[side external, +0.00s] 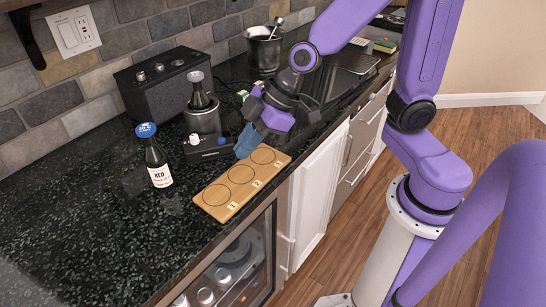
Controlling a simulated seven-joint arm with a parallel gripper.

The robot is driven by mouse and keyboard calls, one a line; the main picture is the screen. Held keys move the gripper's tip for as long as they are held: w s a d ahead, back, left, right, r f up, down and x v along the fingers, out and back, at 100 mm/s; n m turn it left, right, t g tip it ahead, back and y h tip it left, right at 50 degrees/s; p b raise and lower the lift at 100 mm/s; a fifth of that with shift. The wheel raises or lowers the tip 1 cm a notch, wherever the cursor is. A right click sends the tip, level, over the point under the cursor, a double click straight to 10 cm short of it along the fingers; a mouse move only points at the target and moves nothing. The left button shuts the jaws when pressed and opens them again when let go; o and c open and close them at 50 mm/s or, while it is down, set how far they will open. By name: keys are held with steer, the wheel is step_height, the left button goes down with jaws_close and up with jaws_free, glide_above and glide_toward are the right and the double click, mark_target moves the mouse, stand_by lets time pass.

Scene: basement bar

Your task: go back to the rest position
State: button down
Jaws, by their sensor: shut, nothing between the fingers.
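My gripper (246,142) is above the far end of a wooden board (214,196) on the dark counter. The board has a row of three marked circles, and all three look empty. The gripper's blue fingertips point down and to the left, together, with nothing seen between them. They overlap the board's far edge in this view, so I cannot tell their exact height above it. My purple arm reaches in from the upper right.
A dark bottle with a blue cap (157,165) stands left of the board. Behind my gripper are a small black device with knobs (207,144), a grey cylinder holding a dark bottle (203,119), a black speaker (160,85) and a dark pot (264,53). The counter's front left is clear.

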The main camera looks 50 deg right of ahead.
steer(key=s+d+g+h, duration=0.2)
steer(key=s+d, duration=0.3)
steer(key=s, duration=0.3)
steer(key=s+d+g+h, duration=0.1)
steer(key=s+d+h, duration=0.2)
steer(key=s+d, duration=0.3)
steer(key=s, duration=0.3)
steer(key=shift+d+r+g, duration=0.2)
steer(key=shift+r+g, duration=0.1)
steer(key=shift+g, duration=0.1)
